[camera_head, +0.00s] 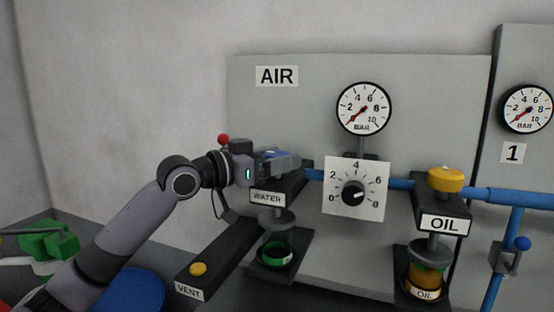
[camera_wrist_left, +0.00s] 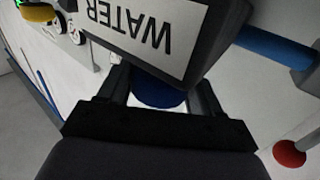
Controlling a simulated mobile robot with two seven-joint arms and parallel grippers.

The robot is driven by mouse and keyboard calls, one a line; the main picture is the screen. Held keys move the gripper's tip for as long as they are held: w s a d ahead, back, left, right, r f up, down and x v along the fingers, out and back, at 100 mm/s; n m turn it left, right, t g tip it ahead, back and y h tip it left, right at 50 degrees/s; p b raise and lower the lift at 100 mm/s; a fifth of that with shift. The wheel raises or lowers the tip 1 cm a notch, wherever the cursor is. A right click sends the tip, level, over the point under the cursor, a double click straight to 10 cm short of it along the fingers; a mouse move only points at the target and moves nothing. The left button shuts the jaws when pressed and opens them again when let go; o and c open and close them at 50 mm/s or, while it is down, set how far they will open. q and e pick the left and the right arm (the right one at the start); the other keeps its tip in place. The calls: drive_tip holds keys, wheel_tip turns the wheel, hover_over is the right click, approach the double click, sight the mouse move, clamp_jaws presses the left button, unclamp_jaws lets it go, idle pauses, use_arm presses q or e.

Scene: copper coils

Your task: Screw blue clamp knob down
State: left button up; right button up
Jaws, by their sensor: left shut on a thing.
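The blue clamp knob (camera_head: 272,154) is on top of the dark housing labelled WATER (camera_head: 267,198) and is mostly hidden by my left gripper (camera_head: 283,163). My left gripper comes in from the left, above the housing, and is shut on the knob. In the left wrist view the blue knob (camera_wrist_left: 158,95) shows between the two fingers, beside the WATER label (camera_wrist_left: 148,35). The knob's lower side and its thread are hidden. My right gripper is not in view.
A pressure gauge (camera_head: 363,108) and a dial (camera_head: 353,193) are right of the gripper. A yellow knob (camera_head: 445,179) tops the OIL housing (camera_head: 444,206). A blue pipe (camera_head: 400,183) runs between them. A VENT block (camera_head: 215,262) with a yellow button lies below the arm.

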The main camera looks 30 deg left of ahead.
sight(277, 153)
use_arm(q)
drive_tip(key=shift+m+g+h+b, duration=0.55)
drive_tip(key=shift+m+g+h, duration=0.6)
drive_tip(key=shift+h, duration=0.5)
drive_tip(key=shift+m+g+h+b, duration=0.5)
drive_tip(key=shift+m+g+h, duration=0.45)
drive_tip(key=shift+m+h, duration=0.55)
drive_tip(key=m+g+h, duration=0.2)
drive_tip(key=g, duration=0.1)
drive_tip(key=shift+r, duration=0.1)
drive_tip(key=shift+m+g+h, duration=0.45)
drive_tip(key=shift+g, duration=0.45)
drive_tip(key=o, duration=1)
wheel_tip(277, 153, up, 20)
drive_tip(key=shift+f+p, duration=0.1)
drive_tip(key=shift+p, duration=0.95)
